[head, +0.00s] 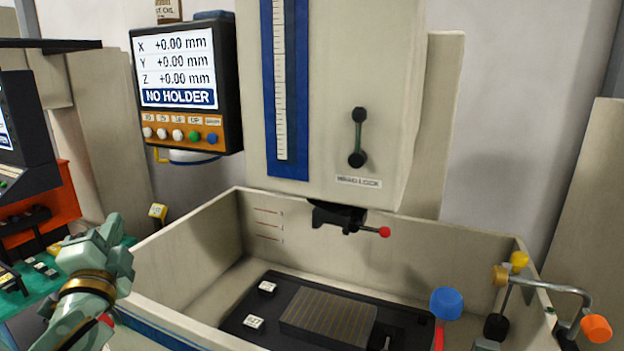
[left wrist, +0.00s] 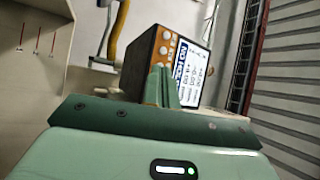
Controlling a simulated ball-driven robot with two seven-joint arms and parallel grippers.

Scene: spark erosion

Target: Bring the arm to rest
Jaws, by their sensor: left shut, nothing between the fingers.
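My left arm comes in at the lower left of the head view. Its green gripper (head: 108,240) is raised beside the left outer wall of the machine's tank (head: 185,232), apart from it. In the left wrist view the two green fingers (left wrist: 163,84) stand pressed together with nothing between them. Behind them is the readout box (left wrist: 148,58) with its lit screen, seen tilted. In the head view that readout (head: 178,68) shows zeros for X, Y and Z and the words NO HOLDER. My right gripper is in neither view.
The tank holds a dark table with a ribbed plate (head: 328,315). The machine head (head: 335,90) with an empty-looking chuck (head: 338,215) hangs above. A red-knobbed lever (head: 384,232) sticks out there. At right are a bent pipe (head: 550,285) and a blue knob (head: 446,303). A green bench (head: 45,270) lies left.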

